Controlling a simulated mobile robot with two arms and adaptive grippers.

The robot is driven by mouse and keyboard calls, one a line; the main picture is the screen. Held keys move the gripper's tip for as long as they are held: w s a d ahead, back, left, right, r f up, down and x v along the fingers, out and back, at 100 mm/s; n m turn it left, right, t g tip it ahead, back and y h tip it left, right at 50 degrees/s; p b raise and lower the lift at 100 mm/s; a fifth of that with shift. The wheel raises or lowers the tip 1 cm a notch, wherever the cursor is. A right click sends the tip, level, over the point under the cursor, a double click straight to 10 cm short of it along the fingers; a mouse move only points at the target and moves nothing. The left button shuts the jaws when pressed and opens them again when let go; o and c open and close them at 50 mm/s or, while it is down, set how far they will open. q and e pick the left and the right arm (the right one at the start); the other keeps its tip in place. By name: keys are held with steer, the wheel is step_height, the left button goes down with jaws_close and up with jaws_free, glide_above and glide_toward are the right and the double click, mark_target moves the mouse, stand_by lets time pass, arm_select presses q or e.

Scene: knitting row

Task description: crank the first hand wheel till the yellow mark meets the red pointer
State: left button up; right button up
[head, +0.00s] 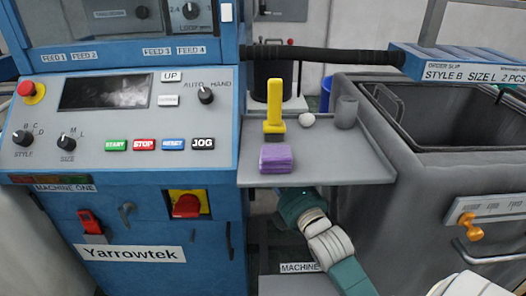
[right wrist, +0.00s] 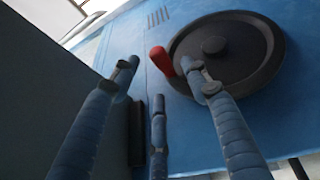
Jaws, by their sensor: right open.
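A dark round hand wheel (right wrist: 245,48) stands on a blue panel in the right wrist view. It has a dark hub knob, and a red piece (right wrist: 161,61) sticks out at its left rim; I cannot tell whether this is a handle or the pointer. No yellow mark shows on the wheel. My right gripper (right wrist: 166,80) is open and empty, with its fingers spread around the red piece's side. One finger overlaps the wheel's lower left in the picture; contact cannot be told. In the head view my right arm reaches beneath the shelf, and its gripper is hidden. My left gripper is out of view.
The grey shelf (head: 350,172) holds a purple block (head: 277,158), a yellow upright tool (head: 274,105), a white ball (head: 306,120) and a grey cylinder (head: 346,112). Blue machine one (head: 150,215) stands left, a grey bin (head: 385,190) right. A dark wall-like surface fills the wrist view's left.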

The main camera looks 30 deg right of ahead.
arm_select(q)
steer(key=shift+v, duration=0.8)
arm_select(e)
steer(key=w, duration=0.4)
steer(key=w+d, duration=0.1)
steer(key=shift+w+r, duration=0.2)
steer(key=shift+w, duration=0.2)
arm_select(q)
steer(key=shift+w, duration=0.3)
arm_select(e)
jaws_close()
